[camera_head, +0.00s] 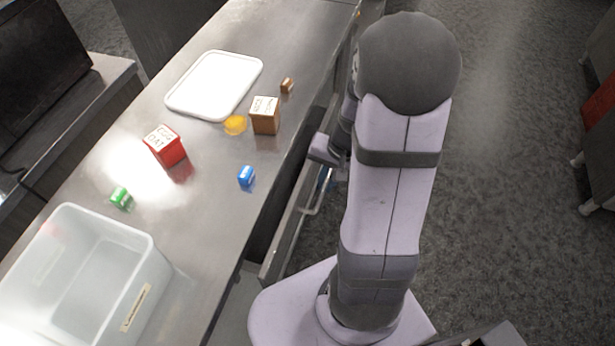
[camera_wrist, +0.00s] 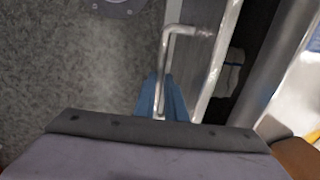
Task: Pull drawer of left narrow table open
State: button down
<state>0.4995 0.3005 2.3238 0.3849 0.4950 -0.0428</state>
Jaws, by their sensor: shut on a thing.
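The drawer (camera_head: 284,241) under the steel table (camera_head: 215,215) stands partly open. A dark gap shows between its front and the table edge. Its metal bar handle (camera_head: 314,207) faces my arm. In the wrist view the handle (camera_wrist: 166,52) runs down between the blue fingertips of my gripper (camera_wrist: 162,98), which is shut on it. The drawer's front edge (camera_wrist: 222,62) lies just to the right of the handle. In the head view my gripper (camera_head: 326,180) is at the handle, mostly hidden by my arm.
A pale item (camera_wrist: 230,72) shows inside the drawer. Floor right of my arm is free.

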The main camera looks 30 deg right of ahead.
jog(key=shift+s+d, duration=0.9)
jog(key=shift+d, duration=0.05)
jog(key=c, duration=2.1)
grip_release()
jog(key=shift+r, duration=0.1)
jog(key=r, duration=0.4)
jog(key=s+d+r, duration=0.1)
jog(key=r, duration=0.2)
